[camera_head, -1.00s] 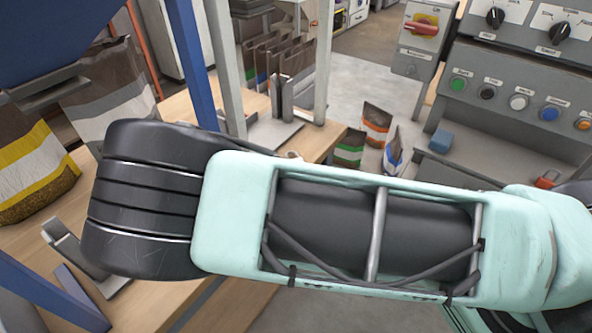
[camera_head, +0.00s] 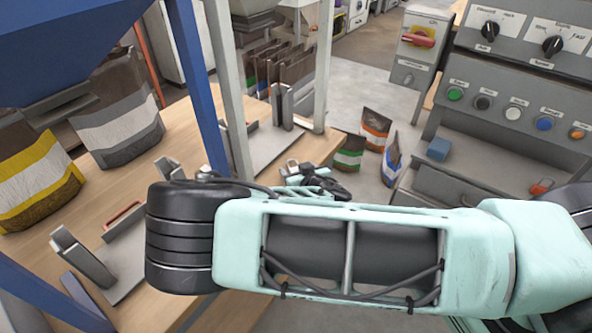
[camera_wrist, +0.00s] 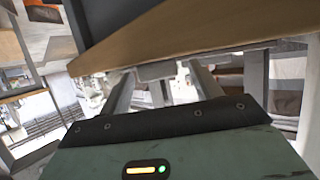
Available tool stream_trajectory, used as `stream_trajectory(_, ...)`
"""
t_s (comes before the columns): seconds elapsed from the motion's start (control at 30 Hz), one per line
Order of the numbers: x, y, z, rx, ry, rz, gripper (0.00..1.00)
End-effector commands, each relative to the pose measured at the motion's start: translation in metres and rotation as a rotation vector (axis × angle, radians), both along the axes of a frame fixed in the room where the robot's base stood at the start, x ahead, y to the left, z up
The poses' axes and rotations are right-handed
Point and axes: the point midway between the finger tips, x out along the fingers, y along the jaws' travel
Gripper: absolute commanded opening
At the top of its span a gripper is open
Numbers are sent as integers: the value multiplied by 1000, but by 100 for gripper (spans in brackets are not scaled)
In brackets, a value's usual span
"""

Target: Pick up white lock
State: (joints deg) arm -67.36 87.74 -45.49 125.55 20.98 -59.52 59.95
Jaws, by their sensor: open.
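I cannot make out a white lock in either view. My gripper is mostly hidden behind my forearm in the head view. Part of my wrist (camera_head: 312,178) shows past the forearm, by the right edge of the wooden table (camera_head: 200,141). In the wrist view my gripper (camera_wrist: 163,82) has its two fingers well apart, with nothing seen between them. The table's wooden edge (camera_wrist: 190,42) runs across just beyond the fingers, and the fingertips are hard to make out.
A grey control console (camera_head: 510,75) with buttons and knobs stands at the right. A small blue block (camera_head: 439,148) and a red item (camera_head: 541,186) are on its lower part. Printed bags (camera_head: 376,128) stand on the floor. A blue post (camera_head: 197,90) rises from the table.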

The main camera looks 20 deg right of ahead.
Motion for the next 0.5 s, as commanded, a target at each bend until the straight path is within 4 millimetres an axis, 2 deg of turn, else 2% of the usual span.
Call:
stream_trajectory(0.03, 0, 0, 0, 0, 0, 0, 61)
stream_trajectory(0.2, 0, 0, 0, 0, 0, 0, 15)
stream_trajectory(0.27, 0, 0, 0, 0, 0, 0, 15)
stream_trajectory(0.3, 0, 0, 0, 0, 0, 0, 11)
stream_trajectory(0.5, 0, 0, 1, 0, -1, 0, 11)
